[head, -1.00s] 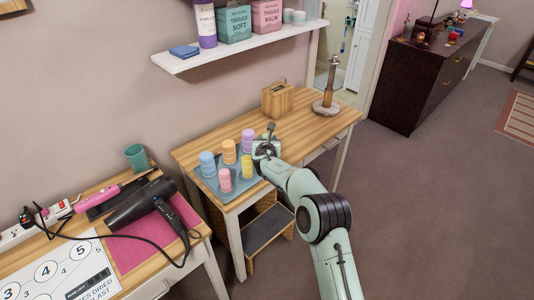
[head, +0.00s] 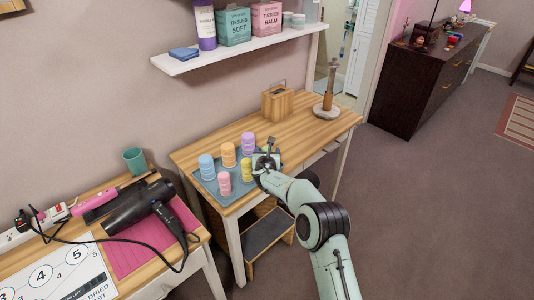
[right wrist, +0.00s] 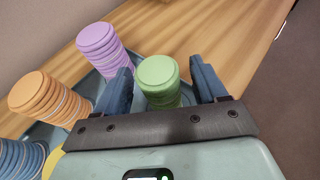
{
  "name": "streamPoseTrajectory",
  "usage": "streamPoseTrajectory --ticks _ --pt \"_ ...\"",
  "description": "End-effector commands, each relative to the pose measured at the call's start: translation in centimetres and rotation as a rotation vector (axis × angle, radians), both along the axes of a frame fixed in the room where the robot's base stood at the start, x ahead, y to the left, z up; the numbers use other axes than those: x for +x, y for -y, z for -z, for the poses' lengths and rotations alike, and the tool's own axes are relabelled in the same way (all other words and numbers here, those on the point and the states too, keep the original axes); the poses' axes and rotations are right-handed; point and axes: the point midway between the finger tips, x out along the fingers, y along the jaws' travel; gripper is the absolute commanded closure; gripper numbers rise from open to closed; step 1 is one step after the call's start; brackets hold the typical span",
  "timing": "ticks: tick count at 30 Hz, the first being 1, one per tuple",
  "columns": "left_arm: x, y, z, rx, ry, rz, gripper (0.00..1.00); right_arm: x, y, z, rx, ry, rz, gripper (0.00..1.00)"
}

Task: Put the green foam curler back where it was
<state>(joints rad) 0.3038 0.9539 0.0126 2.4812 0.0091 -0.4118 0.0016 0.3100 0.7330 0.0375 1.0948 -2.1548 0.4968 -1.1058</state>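The green foam curler (right wrist: 160,80) stands upright between the two fingers of my right gripper (right wrist: 162,84) in the right wrist view. A narrow gap shows on the finger sides, so the gripper looks open around it. In the head view my right gripper (head: 266,158) is at the right side of the grey-blue tray (head: 229,196) and hides most of the green curler. Purple (head: 248,143), orange (head: 229,155), blue (head: 207,167), pink (head: 224,183) and yellow (head: 247,169) curlers stand on the tray. My left gripper is out of view.
A wooden tissue box (head: 277,103) and a stand with an upright post (head: 327,108) are at the table's back right. A shelf (head: 240,47) hangs above. A hair dryer (head: 140,205) lies on the left table. Bare wood lies right of the tray.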

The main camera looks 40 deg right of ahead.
Motion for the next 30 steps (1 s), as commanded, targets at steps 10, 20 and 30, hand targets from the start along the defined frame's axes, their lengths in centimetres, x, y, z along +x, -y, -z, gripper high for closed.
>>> streamPoseTrajectory --ticks 10,20,30 --pt "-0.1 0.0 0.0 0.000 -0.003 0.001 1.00 -0.5 -0.5 -0.6 -0.001 0.000 0.000 0.29" --pt "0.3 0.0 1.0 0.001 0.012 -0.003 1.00 -4.5 -3.8 -2.5 0.000 0.001 -0.002 0.29" --pt "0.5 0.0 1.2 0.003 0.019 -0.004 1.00 -8.1 -6.9 -4.2 0.000 0.000 -0.001 0.29"
